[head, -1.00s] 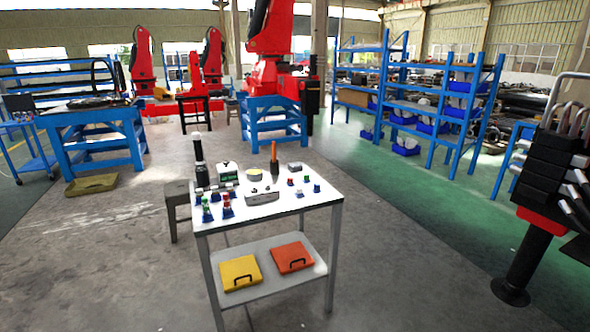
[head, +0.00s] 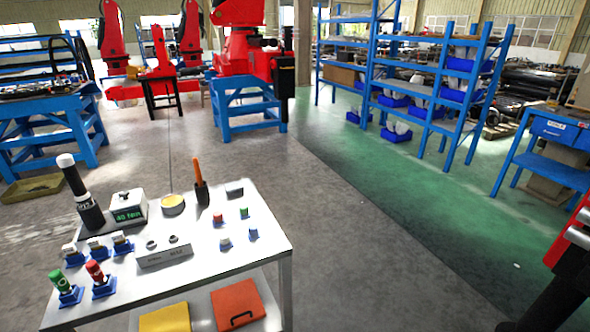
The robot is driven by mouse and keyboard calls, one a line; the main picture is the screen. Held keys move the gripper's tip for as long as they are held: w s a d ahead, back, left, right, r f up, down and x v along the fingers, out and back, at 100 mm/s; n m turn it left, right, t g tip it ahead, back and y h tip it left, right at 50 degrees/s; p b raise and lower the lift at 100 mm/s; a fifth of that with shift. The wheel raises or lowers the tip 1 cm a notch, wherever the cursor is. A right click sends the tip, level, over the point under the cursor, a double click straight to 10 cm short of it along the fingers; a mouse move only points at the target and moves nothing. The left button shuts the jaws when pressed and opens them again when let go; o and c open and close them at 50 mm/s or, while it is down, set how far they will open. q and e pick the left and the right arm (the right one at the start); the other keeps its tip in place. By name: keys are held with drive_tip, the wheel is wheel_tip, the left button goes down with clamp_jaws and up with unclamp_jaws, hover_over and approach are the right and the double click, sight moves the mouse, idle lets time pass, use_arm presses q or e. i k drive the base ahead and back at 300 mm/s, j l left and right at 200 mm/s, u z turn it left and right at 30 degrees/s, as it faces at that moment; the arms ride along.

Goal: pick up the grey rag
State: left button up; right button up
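I cannot make out a grey rag in the head view. A small grey block-like item (head: 234,188) lies at the back right of the white table (head: 262,246), but it is too small to tell what it is. Neither of my grippers shows in the head view.
The table holds a black bottle with a white cap (head: 83,195), a box with a green display (head: 129,207), an orange-handled tool (head: 201,183) and small coloured knobs. Yellow (head: 165,319) and orange (head: 238,304) cases lie on its lower shelf. Floor right of the table is clear.

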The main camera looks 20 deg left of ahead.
sight(234, 189)
drive_tip(key=i+l+u, duration=0.15)
drive_tip(key=i, duration=0.35)
drive_tip(key=i+l+u, duration=0.2)
drive_tip(key=i, duration=0.3)
drive_tip(key=i+l+u, duration=0.15)
drive_tip(key=i, duration=0.4)
